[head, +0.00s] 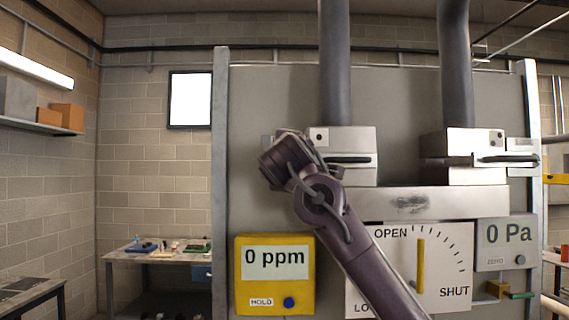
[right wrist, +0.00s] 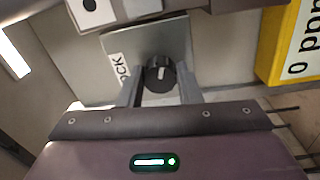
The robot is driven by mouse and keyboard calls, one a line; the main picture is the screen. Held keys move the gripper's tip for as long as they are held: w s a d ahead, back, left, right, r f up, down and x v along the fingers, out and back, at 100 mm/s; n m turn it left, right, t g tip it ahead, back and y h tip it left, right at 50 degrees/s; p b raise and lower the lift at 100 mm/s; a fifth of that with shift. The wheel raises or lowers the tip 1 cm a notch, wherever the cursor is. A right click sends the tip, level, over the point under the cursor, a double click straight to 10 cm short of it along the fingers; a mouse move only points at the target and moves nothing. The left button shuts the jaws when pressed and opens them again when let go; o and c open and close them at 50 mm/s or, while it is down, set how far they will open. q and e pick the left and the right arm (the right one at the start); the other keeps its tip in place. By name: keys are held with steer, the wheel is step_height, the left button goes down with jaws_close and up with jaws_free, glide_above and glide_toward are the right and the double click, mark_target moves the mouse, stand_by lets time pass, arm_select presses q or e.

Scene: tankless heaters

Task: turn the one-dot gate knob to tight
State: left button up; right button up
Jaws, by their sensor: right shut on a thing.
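The one-dot box (head: 352,141) is a pale metal box under the left grey pipe, with one black dot on a white tag; the tag also shows at the top of the right wrist view (right wrist: 89,6). In the right wrist view a black round knob (right wrist: 160,72) with a white pointer line sits on a grey plate (right wrist: 178,40) beside a partly hidden label ending in "CK". My right gripper (right wrist: 158,86) has its two fingers on either side of this knob, shut on it. In the head view my right gripper (head: 284,158) hides the knob. My left gripper is out of view.
A second box (head: 462,158) stands right under another pipe. Below are a yellow "0 ppm" meter (head: 274,290), a white OPEN–SHUT dial (head: 455,270) with its yellow pointer upright, and a grey "0 Pa" meter (head: 505,250). A cluttered bench (head: 150,255) stands far left.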

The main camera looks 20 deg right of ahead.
stand_by(0.3)
steer(key=o, duration=1)
steer(key=shift+c, duration=0.2)
steer(key=b+v, duration=0.4)
steer(key=v, duration=0.3)
steer(key=shift+s, duration=0.4)
